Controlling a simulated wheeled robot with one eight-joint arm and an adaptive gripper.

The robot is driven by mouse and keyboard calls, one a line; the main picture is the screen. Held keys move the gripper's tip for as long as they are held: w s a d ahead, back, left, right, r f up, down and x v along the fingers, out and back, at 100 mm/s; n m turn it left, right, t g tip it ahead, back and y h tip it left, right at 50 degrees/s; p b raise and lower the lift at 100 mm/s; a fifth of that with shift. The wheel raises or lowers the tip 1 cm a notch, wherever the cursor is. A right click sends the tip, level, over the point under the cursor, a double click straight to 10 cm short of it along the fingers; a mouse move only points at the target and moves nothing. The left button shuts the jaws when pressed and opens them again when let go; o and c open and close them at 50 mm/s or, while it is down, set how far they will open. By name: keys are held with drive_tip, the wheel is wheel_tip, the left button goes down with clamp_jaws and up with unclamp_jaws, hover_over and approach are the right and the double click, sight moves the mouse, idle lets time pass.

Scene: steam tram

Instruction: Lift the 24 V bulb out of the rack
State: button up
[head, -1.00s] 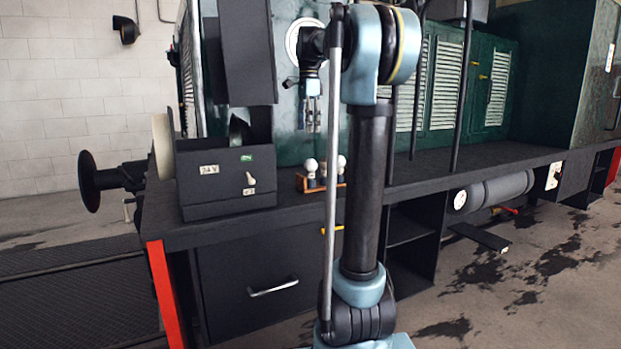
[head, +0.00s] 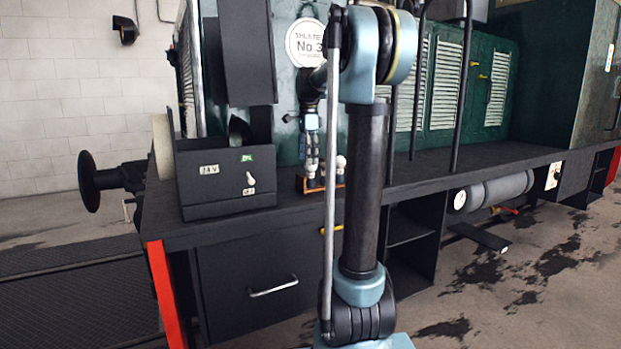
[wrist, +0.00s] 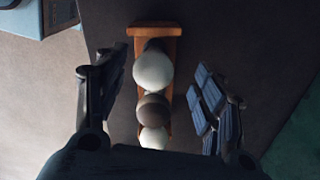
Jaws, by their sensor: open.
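A small orange-brown wooden rack (head: 306,188) stands on the dark running board, and it also shows in the wrist view (wrist: 157,30). It holds bulbs in a row: a large white one (wrist: 153,70), a greyish-brown one (wrist: 153,107) and a white one (wrist: 153,138). No voltage marking on them is readable, so I cannot tell which is the 24 V bulb. My gripper (wrist: 161,72) is open and points down over the rack, one finger on each side of the large white bulb with gaps between. In the head view my gripper (head: 312,168) hides part of the rack.
A black box (head: 226,178) with a small switch and labels stands left of the rack. The green tram body with a round number plate (head: 306,42) rises behind. Dark upright handrails (head: 464,90) stand to the right. The running board between rack and box looks clear.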

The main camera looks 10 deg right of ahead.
sight(311, 170)
drive_tip(key=f, duration=0.4)
drive_tip(key=shift+s+d+f, duration=0.1)
drive_tip(key=shift+s+d, duration=0.1)
drive_tip(key=shift+d, duration=0.2)
drive_tip(key=shift+f, duration=0.65)
drive_tip(key=shift+c, duration=0.5)
drive_tip(key=c, duration=1.1)
